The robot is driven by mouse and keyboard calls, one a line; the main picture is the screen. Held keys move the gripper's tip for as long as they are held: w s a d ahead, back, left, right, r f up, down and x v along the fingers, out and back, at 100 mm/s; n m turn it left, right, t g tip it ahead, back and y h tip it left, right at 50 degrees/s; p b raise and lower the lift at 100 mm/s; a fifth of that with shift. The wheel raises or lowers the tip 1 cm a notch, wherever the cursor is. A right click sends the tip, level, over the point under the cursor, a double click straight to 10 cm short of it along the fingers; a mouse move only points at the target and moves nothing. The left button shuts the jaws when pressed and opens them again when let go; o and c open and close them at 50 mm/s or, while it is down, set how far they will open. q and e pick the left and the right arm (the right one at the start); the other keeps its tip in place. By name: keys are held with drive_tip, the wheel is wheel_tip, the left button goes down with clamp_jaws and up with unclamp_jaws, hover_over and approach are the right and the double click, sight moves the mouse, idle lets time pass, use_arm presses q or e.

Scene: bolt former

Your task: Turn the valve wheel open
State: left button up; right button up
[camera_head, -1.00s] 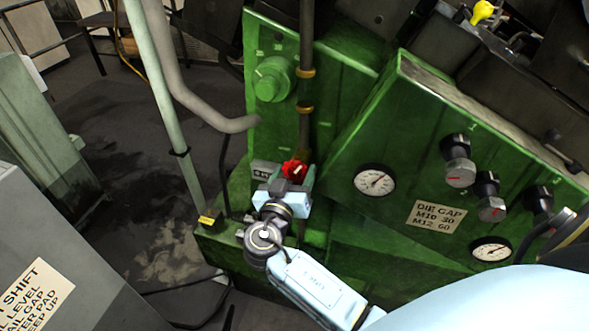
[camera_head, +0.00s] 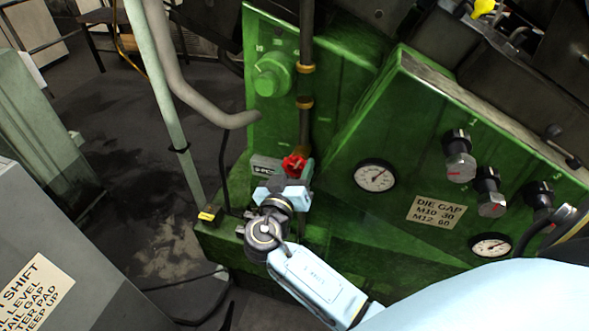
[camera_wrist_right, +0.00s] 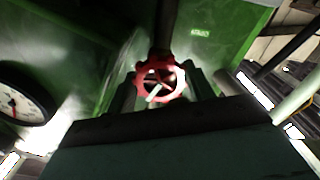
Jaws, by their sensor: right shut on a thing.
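The red valve wheel (camera_head: 293,164) sits at the foot of a dark vertical pipe on the green machine. It also shows in the right wrist view (camera_wrist_right: 159,80), with its spokes and a pale streak across its middle. My right gripper (camera_head: 289,178) is at the wheel, shut on it, with a finger on either side of its rim in the wrist view. The gripper body hides the lower part of the wheel in the head view. My left gripper is not in view.
A green panel holds a gauge (camera_head: 375,177), several black knobs and a die gap label (camera_head: 435,212). A grey curved pipe (camera_head: 184,90) and a pale green post (camera_head: 163,110) stand left of the wheel. A grey box (camera_head: 40,270) with a sign is at lower left.

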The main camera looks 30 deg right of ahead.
drive_tip(key=n, duration=0.7)
drive_tip(key=n+p, duration=0.1)
drive_tip(key=n, duration=0.2)
drive_tip(key=shift+r+n, duration=0.1)
drive_tip(key=shift+n, duration=0.3)
drive_tip(key=n+p, duration=0.2)
drive_tip(key=n, duration=0.9)
drive_tip(key=shift+n, duration=0.3)
drive_tip(key=n, duration=0.6)
drive_tip(key=shift+p, duration=0.3)
drive_tip(key=shift+n, duration=0.4)
